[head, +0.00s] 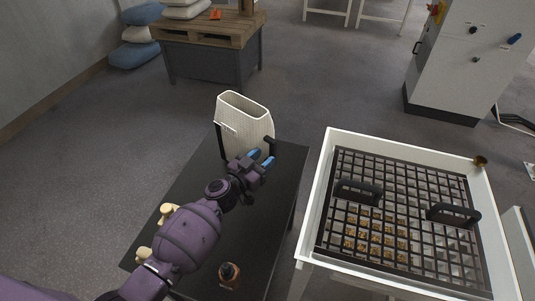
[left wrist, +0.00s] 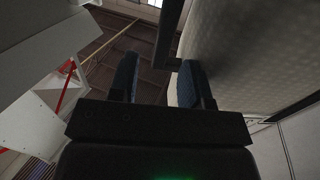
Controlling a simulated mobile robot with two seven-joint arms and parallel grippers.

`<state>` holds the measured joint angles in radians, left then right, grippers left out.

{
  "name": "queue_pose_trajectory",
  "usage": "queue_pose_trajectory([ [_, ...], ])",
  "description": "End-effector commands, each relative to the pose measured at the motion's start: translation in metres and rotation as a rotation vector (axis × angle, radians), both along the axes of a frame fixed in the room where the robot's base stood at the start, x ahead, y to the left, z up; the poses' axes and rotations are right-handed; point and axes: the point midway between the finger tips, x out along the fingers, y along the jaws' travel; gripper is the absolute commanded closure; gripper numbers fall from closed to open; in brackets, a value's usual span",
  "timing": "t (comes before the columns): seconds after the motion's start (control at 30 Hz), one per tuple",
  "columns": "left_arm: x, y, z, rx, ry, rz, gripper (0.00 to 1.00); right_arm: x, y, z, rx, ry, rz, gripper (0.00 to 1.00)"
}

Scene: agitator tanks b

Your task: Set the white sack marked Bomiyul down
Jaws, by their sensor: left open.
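A white, open-topped sack (head: 246,125) with a ribbed or woven surface stands upright at the far end of the dark table (head: 285,165). Dark brackets or handles show at its sides. I cannot read any mark on it. My left gripper (head: 262,160) is open at its near right side, by the dark handle. In the left wrist view a pale woven surface (left wrist: 250,50), likely the sack, fills the right side. A dark bar (left wrist: 170,35) runs beyond the gap between my blue fingertips (left wrist: 158,80); I cannot tell whether they touch it. My right gripper is not in view.
A small brown bottle (head: 230,275) stands near the table's front. A white-rimmed tray (head: 322,190) with a dark grid and handles stands to the right. A pallet-topped stand (head: 205,30) with sacks is at the back, a grey cabinet (head: 460,65) at back right. Open floor lies between.

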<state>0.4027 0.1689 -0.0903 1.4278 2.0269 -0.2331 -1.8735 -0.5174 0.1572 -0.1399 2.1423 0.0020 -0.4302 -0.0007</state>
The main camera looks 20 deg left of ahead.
Motion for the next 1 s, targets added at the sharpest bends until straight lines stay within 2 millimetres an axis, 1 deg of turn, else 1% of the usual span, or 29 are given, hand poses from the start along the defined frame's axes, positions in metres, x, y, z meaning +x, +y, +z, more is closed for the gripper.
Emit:
queue_pose_trajectory([
  [0.03, -0.009, 0.004, 0.000, 0.002, -0.001, 0.001, 0.56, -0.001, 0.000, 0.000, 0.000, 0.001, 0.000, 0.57],
  [0.3, -0.053, 0.023, -0.001, 0.001, 0.001, 0.001, 0.56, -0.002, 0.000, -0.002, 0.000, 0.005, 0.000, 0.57],
  [0.5, -0.075, 0.033, -0.001, 0.000, 0.001, 0.001, 0.56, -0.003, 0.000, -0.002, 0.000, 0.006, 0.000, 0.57],
  [0.7, -0.083, 0.036, 0.001, 0.001, 0.000, 0.000, 0.56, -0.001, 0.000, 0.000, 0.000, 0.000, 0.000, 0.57],
  [1.0, -0.084, 0.036, 0.001, 0.001, -0.001, 0.000, 0.56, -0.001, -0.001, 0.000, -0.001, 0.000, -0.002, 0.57],
])
